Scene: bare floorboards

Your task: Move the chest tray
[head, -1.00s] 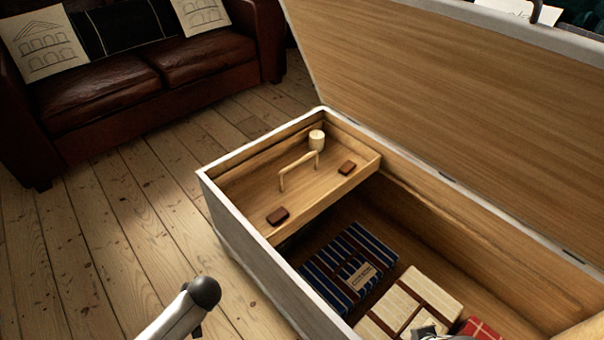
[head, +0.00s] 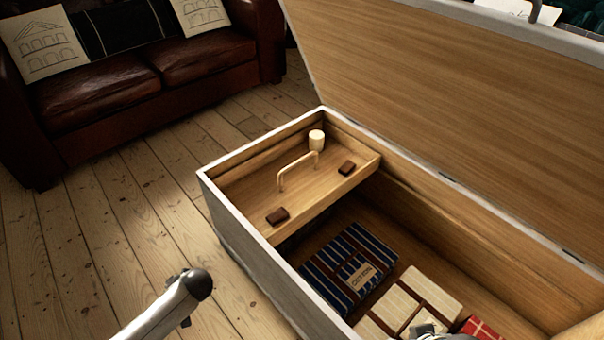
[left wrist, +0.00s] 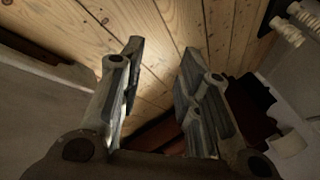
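The chest tray (head: 318,193) is a shallow wooden tray at the left end of the open chest (head: 240,232), above the chest floor. A pale arched handle (head: 297,166) stands up from it. A cream cup (head: 316,140) and two small dark brown blocks (head: 277,215) (head: 347,168) are on it. My left arm is low in the head view, outside the chest and left of its front wall. Its gripper (left wrist: 160,75) shows in the left wrist view, fingers apart with bare floorboards between them. My right gripper cannot be made out; only a small grey part shows at the bottom edge.
The chest's raised lid (head: 450,95) stands at the back right. A blue striped box (head: 348,268), a cream-and-brown box (head: 410,305) and a red box (head: 480,328) lie on the chest floor. A brown leather sofa (head: 130,85) is behind left. Floorboards (head: 110,230) between are clear.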

